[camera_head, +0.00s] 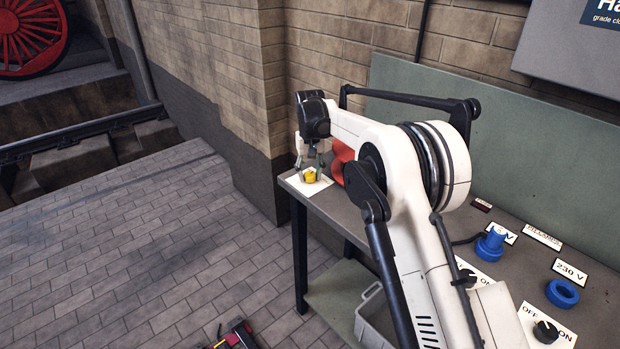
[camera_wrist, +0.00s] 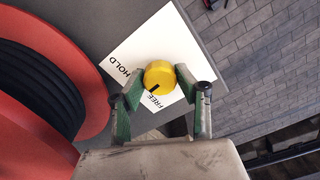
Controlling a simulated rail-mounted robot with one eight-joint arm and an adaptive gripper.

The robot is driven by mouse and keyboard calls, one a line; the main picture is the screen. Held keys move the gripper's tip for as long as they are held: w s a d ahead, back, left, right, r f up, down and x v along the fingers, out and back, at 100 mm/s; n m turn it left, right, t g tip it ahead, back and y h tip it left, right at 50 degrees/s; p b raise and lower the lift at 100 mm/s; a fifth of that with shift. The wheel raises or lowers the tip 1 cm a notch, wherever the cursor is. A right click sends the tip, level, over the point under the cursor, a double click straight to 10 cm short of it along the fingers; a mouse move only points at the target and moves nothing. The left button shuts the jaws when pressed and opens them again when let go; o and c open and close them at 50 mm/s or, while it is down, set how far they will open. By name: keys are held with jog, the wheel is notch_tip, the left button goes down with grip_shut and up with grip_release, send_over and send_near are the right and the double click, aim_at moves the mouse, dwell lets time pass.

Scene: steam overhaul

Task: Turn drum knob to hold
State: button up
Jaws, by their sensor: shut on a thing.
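The yellow drum knob (camera_wrist: 159,75) sits on a white label plate (camera_wrist: 158,39) marked HOLD and FREE. Its dark pointer line lies toward the word FREE in the wrist view. My gripper (camera_wrist: 160,80) is shut on the knob, with one green-grey finger on each side. In the head view the yellow knob (camera_head: 309,175) is at the far left corner of the bench, with my gripper (camera_head: 311,172) over it. The red drum (camera_wrist: 95,75) with a black winding is beside the plate, and in the head view it is partly hidden behind my arm (camera_head: 342,160).
The grey bench (camera_head: 520,265) carries blue sockets (camera_head: 562,292), a black switch (camera_head: 545,331) marked OFF and ON, and a 230 V label. A brick wall and green back panel stand behind. A grey bin (camera_head: 375,318) is below; paved floor lies left.

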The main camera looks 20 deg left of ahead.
aim_at(310, 174)
jog(key=m+b, duration=0.1)
jog(key=m, duration=0.4)
jog(key=shift+m+b, duration=0.3)
jog(key=shift+b, duration=0.1)
jog(key=shift+m+b, duration=0.45)
jog(key=shift+m, duration=1.75)
jog(key=o, duration=1.1)
jog(key=shift+o, duration=0.2)
jog(key=shift+r, duration=0.1)
notch_tip(310, 174, up, 12)
